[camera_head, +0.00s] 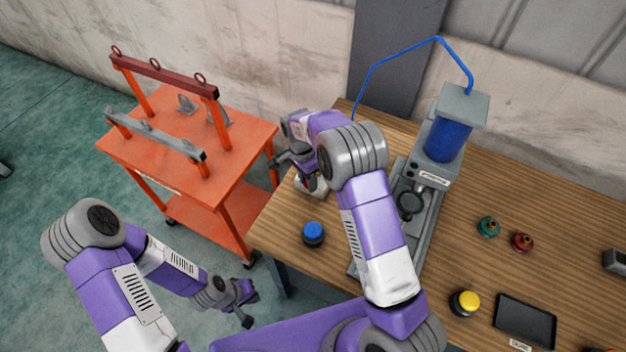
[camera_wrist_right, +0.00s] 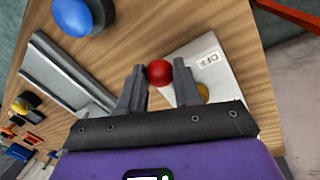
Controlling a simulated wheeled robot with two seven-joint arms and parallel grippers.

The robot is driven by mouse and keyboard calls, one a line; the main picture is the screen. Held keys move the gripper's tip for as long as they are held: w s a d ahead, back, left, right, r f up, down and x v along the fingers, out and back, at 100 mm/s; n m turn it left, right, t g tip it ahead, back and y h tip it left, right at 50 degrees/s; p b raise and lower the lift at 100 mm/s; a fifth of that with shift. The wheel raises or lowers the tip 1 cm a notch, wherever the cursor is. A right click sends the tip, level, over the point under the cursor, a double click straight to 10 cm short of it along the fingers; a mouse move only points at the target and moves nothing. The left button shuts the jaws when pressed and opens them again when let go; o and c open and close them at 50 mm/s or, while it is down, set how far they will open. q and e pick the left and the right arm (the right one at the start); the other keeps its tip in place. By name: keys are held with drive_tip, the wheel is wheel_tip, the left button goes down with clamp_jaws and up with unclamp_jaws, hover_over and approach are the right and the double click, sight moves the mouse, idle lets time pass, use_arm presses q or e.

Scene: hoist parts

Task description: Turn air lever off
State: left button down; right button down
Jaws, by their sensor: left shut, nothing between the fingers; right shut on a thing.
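The air lever's red ball knob (camera_wrist_right: 160,74) shows between the fingertips of my right gripper (camera_wrist_right: 159,67) in the right wrist view. The gripper is shut on it. Beside the knob is a pale base plate (camera_wrist_right: 228,83) with an "OFF" label (camera_wrist_right: 208,60). A brass-coloured part (camera_wrist_right: 203,92) shows partly behind the right finger. In the head view the right gripper is at the far left end of the wooden table, and my own arm hides most of the lever. My left gripper (camera_head: 247,308) is shut and empty, low beside the table.
A blue button (camera_head: 313,234) stands near the table's left front edge. A grey press (camera_head: 440,145) with a blue cylinder and hose stands right of my right arm. An orange cart (camera_head: 240,150) is at the left. A yellow button (camera_head: 465,303) and black tray (camera_head: 525,320) lie further right.

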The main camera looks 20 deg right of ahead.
drive_tip(key=shift+w+a+r+m, duration=0.1)
drive_tip(key=shift+w+a+m, duration=0.25)
drive_tip(key=shift+m, duration=0.45)
drive_tip(key=c, duration=0.8)
unclamp_jaws()
drive_tip(key=r, duration=0.2)
drive_tip(key=w+r, duration=0.1)
drive_tip(key=r, duration=0.4)
drive_tip(key=shift+w+a+r, duration=0.15)
drive_tip(key=shift+w, duration=0.1)
drive_tip(key=shift+r+p, duration=0.1)
drive_tip(key=shift+p, duration=0.25)
